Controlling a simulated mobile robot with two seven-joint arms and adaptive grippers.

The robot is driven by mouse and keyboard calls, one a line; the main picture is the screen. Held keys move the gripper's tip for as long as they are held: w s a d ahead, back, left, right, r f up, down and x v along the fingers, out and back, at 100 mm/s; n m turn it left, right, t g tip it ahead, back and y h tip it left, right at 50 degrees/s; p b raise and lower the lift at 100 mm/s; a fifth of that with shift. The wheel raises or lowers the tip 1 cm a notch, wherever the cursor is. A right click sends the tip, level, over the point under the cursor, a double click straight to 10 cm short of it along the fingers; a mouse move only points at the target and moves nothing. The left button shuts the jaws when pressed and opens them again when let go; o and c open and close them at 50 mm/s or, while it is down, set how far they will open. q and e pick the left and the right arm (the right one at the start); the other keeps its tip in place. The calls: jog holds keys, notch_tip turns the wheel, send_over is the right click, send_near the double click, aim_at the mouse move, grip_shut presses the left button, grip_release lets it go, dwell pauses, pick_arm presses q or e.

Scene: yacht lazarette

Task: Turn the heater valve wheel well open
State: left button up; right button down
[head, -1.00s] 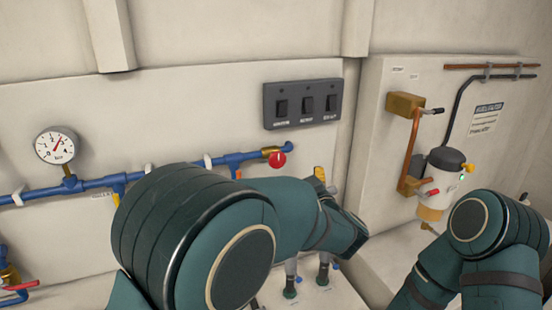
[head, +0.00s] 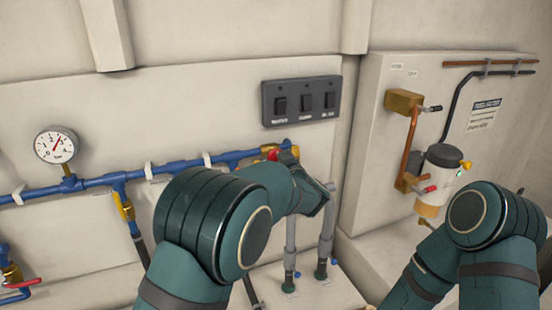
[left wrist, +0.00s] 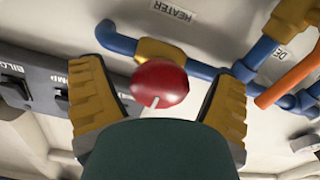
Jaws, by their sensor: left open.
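The heater valve wheel (left wrist: 160,82) is a red round knob on a brass fitting (left wrist: 158,51) of the blue pipe, under a HEATER label (left wrist: 172,10). In the left wrist view my left gripper (left wrist: 158,76) is open, one yellow-padded finger on each side of the wheel. Gaps show between pads and wheel, so it is not gripped. In the head view the wheel (head: 270,152) shows only partly, at the pipe's right end, behind my left wrist. My right arm is at the lower right; its gripper is out of view.
A black switch panel (head: 302,101) sits just above the wheel. Grey hoses (head: 291,240) rise below it. A pressure gauge (head: 56,145) is on the pipe at left. A white canister (head: 437,175) and copper piping are on the right wall, near my right arm.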

pick_arm(q)
jog(key=c, duration=1.2)
jog(key=shift+f+n+b, duration=0.15)
jog(key=shift+n+b, duration=0.65)
jog(key=shift+b, duration=0.2)
jog(key=n+b, duration=0.6)
jog(key=shift+d+n+b, duration=0.1)
jog(key=shift+n+b, duration=1.65)
jog(key=shift+n, duration=0.35)
jog(key=shift+r, duration=0.2)
jog(key=o, duration=1.2)
